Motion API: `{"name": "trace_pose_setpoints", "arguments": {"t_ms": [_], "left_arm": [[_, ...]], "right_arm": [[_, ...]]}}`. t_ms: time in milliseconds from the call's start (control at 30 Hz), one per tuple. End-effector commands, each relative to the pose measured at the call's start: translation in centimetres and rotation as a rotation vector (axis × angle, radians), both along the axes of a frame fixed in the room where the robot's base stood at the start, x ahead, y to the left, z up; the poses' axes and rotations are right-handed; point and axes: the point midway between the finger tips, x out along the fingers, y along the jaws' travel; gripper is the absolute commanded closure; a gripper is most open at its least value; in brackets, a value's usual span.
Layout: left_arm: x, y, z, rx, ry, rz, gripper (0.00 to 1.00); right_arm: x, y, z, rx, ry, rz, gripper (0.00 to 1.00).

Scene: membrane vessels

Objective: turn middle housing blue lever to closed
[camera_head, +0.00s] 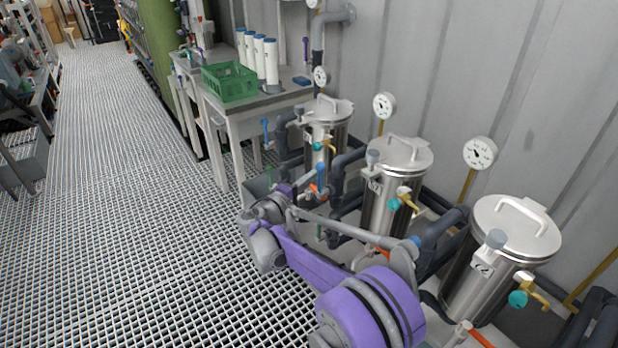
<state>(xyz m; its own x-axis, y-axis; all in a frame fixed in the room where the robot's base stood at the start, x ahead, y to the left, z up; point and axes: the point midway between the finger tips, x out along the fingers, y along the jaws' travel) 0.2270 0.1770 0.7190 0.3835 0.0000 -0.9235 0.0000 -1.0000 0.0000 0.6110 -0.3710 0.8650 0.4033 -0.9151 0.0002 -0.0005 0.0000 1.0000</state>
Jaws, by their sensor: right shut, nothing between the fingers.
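The middle housing (386,206) is a steel cylinder with a handled lid, standing between two similar housings. A blue lever (315,174) on the pipework to its left appears slanted. My right arm reaches in from the bottom, and its gripper (303,192) is beside this lever, low among the pipes. The gripper is small and partly hidden by my own arm. It is shut with nothing in it. I cannot tell whether it touches the lever. My left gripper is out of view.
The near housing (497,258) and far housing (328,127) flank the middle one. Another blue lever (265,130) stands upright near the far housing. Dark pipes (343,163) crowd the gripper. A table with a green crate (229,82) stands behind. The grated floor at left is open.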

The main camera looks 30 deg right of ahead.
Motion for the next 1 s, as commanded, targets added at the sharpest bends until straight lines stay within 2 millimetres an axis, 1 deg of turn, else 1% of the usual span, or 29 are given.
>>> {"name": "trace_pose_setpoints", "arguments": {"t_ms": [767, 1000], "left_arm": [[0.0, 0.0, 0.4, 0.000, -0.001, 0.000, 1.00], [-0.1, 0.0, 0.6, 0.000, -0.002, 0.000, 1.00]], "right_arm": [[-0.8, -0.1, 0.1, 0.010, -0.124, -0.001, 1.00], [-1.4, -0.1, 0.2, 0.015, -0.205, -0.002, 1.00]]}}
